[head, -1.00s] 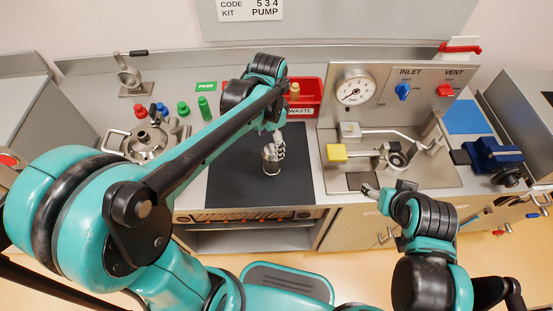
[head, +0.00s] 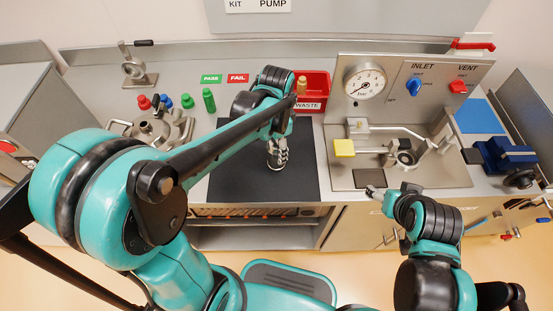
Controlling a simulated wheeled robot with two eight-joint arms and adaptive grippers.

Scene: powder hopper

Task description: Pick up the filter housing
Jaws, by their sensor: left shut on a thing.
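My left gripper (head: 278,148) points down over the black mat (head: 235,172) in the middle of the bench. It is shut on a small shiny steel piece, which I take to be the filter housing (head: 278,165). The fingers cover much of it, and I cannot tell whether its base touches the mat. My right gripper (head: 373,191) is at the front edge of the steel panel, apart from the held piece. It is too small in view to show whether its jaws are open.
A red waste bin (head: 318,92) stands behind the mat. Left are a steel pot (head: 158,128) and red, blue and green bottles (head: 209,100). Right is a gauge panel (head: 385,82) with a yellow block (head: 344,148) and pipes. A blue vise (head: 505,154) is far right.

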